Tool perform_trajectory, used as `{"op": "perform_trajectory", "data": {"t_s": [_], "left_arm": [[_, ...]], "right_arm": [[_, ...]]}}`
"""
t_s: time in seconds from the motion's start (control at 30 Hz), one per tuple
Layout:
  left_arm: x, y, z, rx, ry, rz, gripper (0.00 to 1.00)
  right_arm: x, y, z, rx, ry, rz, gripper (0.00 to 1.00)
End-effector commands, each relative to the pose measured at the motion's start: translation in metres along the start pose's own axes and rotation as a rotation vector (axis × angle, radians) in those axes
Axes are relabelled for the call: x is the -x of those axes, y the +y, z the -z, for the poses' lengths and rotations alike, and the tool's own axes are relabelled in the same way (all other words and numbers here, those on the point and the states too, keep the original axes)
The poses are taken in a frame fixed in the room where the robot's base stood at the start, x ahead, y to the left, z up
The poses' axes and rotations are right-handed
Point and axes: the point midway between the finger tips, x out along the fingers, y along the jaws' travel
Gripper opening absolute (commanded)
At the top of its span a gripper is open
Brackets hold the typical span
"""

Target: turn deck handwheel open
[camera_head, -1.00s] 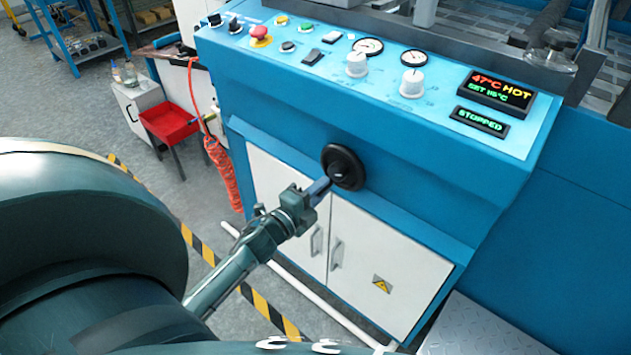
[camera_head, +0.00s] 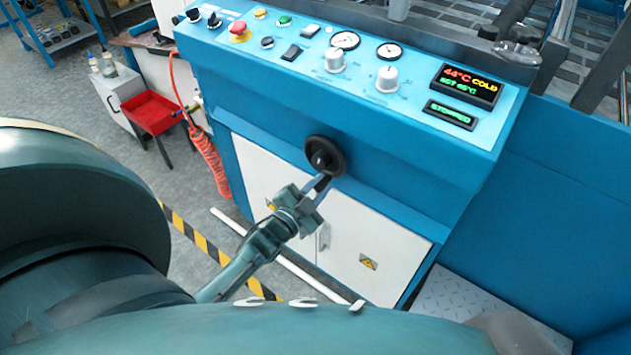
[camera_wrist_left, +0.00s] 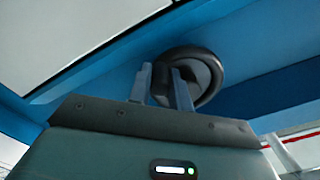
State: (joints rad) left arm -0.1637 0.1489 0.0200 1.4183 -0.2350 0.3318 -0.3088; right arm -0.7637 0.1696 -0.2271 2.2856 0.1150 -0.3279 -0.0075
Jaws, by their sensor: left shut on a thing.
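The deck handwheel (camera_head: 337,151) is a small black wheel with a hub, on the blue front of the machine, above the white cabinet doors. My left gripper (camera_head: 322,183) reaches up to it from below and is shut on the lower part of its rim. In the left wrist view the handwheel (camera_wrist_left: 209,75) shows its dark rim passing between the two fingers of my left gripper (camera_wrist_left: 162,86). The fingers hide part of the rim. My right gripper is not in view.
The sloped control panel (camera_head: 300,85) above carries knobs, gauges, a red button and a display (camera_head: 468,86) reading 44°C COLD. White cabinet doors (camera_head: 385,250) lie behind my left wrist. A red tray (camera_head: 150,112) and orange coiled hose (camera_head: 207,158) stand left.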

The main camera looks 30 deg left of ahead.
Motion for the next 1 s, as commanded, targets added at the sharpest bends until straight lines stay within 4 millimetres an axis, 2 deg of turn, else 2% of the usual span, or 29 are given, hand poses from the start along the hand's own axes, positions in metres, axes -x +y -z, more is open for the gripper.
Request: {"op": "perform_trajectory", "data": {"t_s": [0.3,0.73,0.77,0.87,1.0], "left_arm": [[0.0005,0.0035,0.0044,0.086,0.000,-0.003,0.00],[0.0005,0.0039,0.0044,0.093,0.000,-0.003,0.00],[0.0005,0.0039,0.0044,0.093,0.000,-0.003,0.20],[0.0005,0.0036,0.0043,0.093,0.000,-0.003,0.29],[0.0002,0.0030,0.0044,0.092,0.000,-0.002,0.29]], "right_arm": [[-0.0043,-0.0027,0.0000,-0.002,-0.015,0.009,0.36],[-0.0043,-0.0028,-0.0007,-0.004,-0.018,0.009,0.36],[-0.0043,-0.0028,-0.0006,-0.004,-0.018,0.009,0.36],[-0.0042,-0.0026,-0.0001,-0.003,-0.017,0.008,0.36],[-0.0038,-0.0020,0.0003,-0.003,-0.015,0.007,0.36]]}}
